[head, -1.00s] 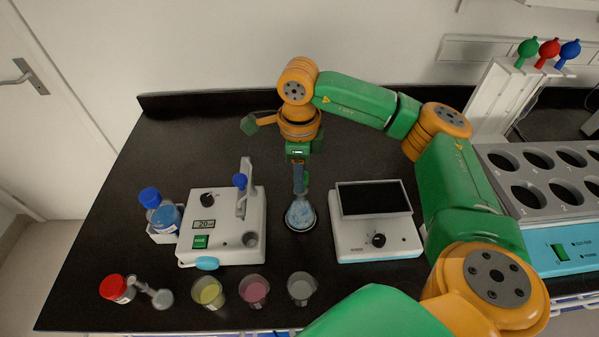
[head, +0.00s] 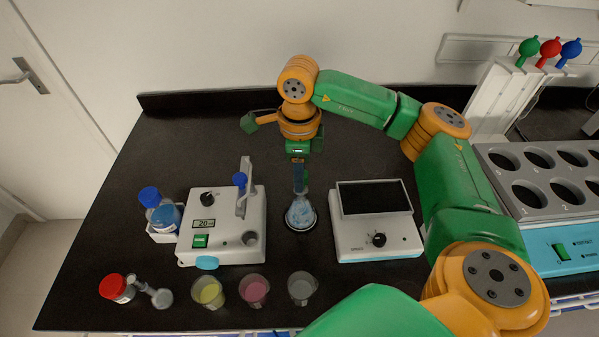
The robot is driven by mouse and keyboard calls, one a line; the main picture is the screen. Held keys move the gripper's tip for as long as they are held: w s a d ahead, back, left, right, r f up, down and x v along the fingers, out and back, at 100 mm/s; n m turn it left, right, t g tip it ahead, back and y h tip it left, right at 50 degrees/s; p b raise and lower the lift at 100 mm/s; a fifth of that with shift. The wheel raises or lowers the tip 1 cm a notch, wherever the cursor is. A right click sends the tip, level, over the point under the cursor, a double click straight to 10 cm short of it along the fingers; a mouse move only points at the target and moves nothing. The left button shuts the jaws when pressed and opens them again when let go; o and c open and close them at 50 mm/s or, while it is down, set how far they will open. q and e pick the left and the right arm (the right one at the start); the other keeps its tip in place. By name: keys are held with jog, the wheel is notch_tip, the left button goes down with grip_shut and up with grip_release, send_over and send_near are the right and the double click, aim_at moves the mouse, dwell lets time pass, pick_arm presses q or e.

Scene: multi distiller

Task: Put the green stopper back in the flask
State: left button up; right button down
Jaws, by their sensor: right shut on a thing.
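The conical flask (head: 300,214), with pale blue contents, stands upright on the dark bench between two white devices. My right gripper (head: 299,178) points down over the flask from above, at its neck. It is shut on the green stopper, which is mostly hidden by the fingers. I cannot tell whether the stopper sits in the flask's mouth or just above it. My left gripper is not in view.
A white device with a blue-capped holder (head: 222,225) stands left of the flask. A stirrer with a dark plate (head: 376,228) stands close on the right. Several beakers and a red-capped jar (head: 117,288) line the front edge. The back left bench is clear.

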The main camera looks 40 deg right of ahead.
jog(key=shift+f+b, duration=0.85)
jog(key=shift+f, duration=0.15)
jog(key=shift+c, duration=2.4)
grip_release()
jog(key=shift+r, duration=0.3)
notch_tip(320, 180, up, 7)
jog(key=shift+a+f+b, duration=0.1)
jog(key=shift+f+b, duration=0.05)
jog(key=shift+b, duration=0.15)
